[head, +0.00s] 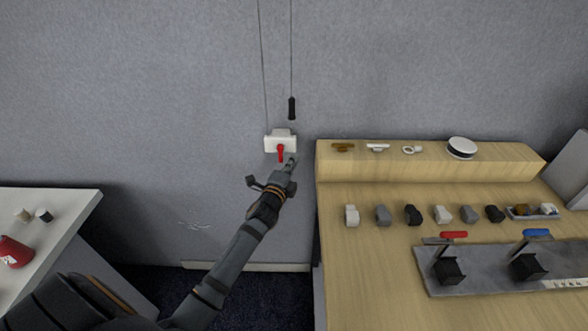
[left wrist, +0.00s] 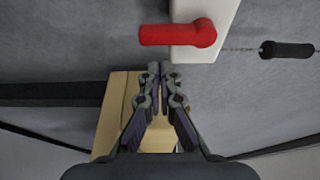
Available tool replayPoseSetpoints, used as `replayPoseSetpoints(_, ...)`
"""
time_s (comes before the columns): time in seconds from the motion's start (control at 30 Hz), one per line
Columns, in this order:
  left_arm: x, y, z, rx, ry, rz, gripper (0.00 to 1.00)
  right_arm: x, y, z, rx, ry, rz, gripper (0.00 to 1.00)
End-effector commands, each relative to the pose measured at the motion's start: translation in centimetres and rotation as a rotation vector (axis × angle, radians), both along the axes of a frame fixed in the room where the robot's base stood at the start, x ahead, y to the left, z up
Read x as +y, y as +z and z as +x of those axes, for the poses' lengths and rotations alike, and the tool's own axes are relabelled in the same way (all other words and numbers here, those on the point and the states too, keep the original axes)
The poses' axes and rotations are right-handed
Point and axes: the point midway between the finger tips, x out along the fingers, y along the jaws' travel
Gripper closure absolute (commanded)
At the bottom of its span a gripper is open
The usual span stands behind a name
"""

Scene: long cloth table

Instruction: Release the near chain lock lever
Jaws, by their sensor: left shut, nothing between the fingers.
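The red lever (head: 281,153) sits on a white lock box (head: 271,143) on the grey wall and points down in the head view. The lever also shows in the left wrist view (left wrist: 178,34), with the white box (left wrist: 222,20) behind it. My left gripper (head: 292,160) is shut and empty, just right of and slightly below the lever. In the left wrist view the fingertips (left wrist: 153,70) are together, with a visible gap between them and the lever. Two thin lines run up from the box area, and a black pull (head: 292,108) hangs above it. My right gripper is not in view.
A wooden bench (head: 375,265) stands right of the box, with a raised shelf (head: 330,171), several small blocks and a grey plate (head: 480,281) with red and blue handles. A white table (head: 60,235) with a red object (head: 14,252) is at the left. The wall around the box is clear.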

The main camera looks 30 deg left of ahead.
Motion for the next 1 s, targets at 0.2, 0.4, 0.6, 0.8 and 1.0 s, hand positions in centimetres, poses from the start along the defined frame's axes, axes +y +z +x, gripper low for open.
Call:
replayPoseSetpoints(0.2,1.8,-0.1,-0.9,0.0,0.0,0.001,1.0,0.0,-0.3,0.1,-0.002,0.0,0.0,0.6)
replayPoseSetpoints(0.4,2.0,0.0,-1.1,0.0,0.0,-0.002,1.0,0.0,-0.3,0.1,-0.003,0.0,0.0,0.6)
replayPoseSetpoints(0.6,2.0,0.1,-1.1,0.0,0.0,-0.001,1.0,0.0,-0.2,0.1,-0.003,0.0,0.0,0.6)
replayPoseSetpoints(0.8,2.1,0.4,-1.1,0.014,-0.001,0.03,1.0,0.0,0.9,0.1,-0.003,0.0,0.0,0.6)
replayPoseSetpoints(1.0,2.2,0.1,-1.2,0.029,0.0,0.059,1.0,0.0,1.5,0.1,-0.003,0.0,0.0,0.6)
